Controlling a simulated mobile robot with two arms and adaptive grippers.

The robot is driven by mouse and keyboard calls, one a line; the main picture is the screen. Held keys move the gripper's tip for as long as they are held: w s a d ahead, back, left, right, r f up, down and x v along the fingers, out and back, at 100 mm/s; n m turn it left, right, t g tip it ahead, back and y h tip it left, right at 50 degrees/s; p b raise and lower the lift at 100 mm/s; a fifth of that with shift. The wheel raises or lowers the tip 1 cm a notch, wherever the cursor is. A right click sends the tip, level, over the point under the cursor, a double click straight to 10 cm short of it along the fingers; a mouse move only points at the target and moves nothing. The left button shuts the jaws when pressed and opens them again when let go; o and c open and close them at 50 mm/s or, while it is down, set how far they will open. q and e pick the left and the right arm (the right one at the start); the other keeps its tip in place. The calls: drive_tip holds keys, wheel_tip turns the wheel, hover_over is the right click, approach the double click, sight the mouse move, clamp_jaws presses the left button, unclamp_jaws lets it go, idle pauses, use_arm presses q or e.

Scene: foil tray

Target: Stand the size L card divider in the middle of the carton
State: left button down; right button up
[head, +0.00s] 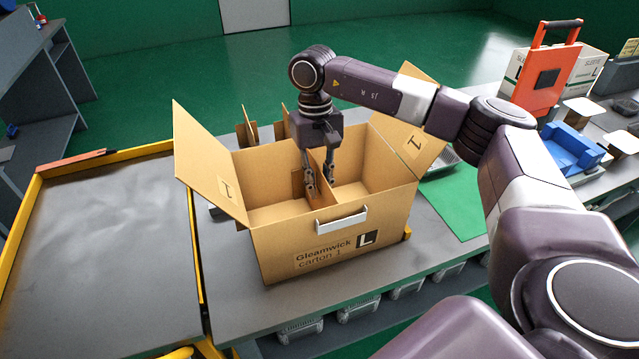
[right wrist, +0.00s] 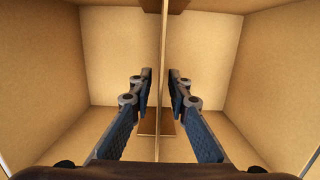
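The open carton (head: 335,236), marked Gleamwick carton 1 and L, stands on the grey bench with its side flaps spread. The card divider (right wrist: 162,55) stands upright across the middle of the carton, with a space on each side; it also shows in the head view (head: 319,199). My right gripper (head: 319,187) points down inside the carton. In the right wrist view its fingers (right wrist: 160,75) are on either side of the divider, with a visible gap to the card on both sides. The divider's size mark does not show. My left gripper is not in view.
Upright card pieces (head: 247,130) show behind the carton. A yellow-edged grey surface (head: 115,230) lies to the left. A green mat (head: 455,205), a blue object (head: 572,148) and an orange-handled case (head: 543,80) are on the right.

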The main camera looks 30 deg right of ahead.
drive_tip(key=shift+o, duration=0.5)
drive_tip(key=shift+r, duration=0.1)
drive_tip(key=r, duration=0.4)
drive_tip(key=w+r, duration=0.1)
drive_tip(key=r, duration=0.6)
drive_tip(key=shift+w+d+r, duration=0.15)
drive_tip(key=shift+w+r, duration=0.05)
drive_tip(key=shift+r, duration=0.2)
